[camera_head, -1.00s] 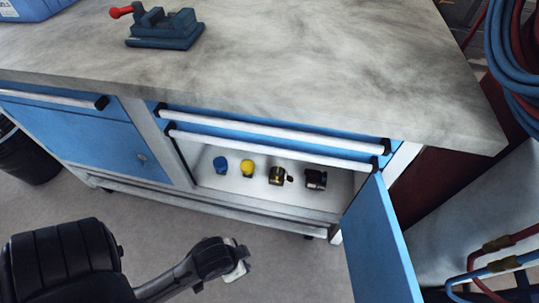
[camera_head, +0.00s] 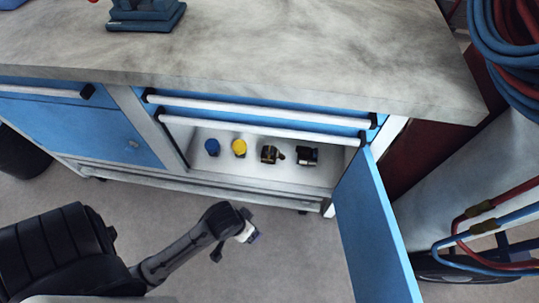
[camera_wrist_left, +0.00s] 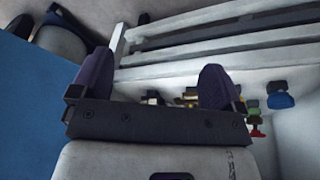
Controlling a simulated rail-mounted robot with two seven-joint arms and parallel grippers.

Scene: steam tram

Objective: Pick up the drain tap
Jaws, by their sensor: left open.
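Several small parts stand in a row on the white floor of the open cabinet. One is a brass and black fitting with a side stub (camera_head: 270,154), which looks most like the drain tap. Right of it is a dark fitting (camera_head: 307,156); I cannot fully tell the two apart. My left gripper (camera_head: 247,231) is in front of and below the cabinet opening, apart from the parts. In the left wrist view its two dark fingers (camera_wrist_left: 156,84) are spread and empty. Small brownish parts show beyond them, partly hidden. My right gripper is not in view.
A blue cap (camera_head: 212,146) and a yellow cap (camera_head: 239,147) stand left of the fittings. The blue door (camera_head: 372,235) hangs open on the right. White handle bars (camera_head: 245,132) and the worktop (camera_head: 270,55) lie above the opening. The floor in front is clear.

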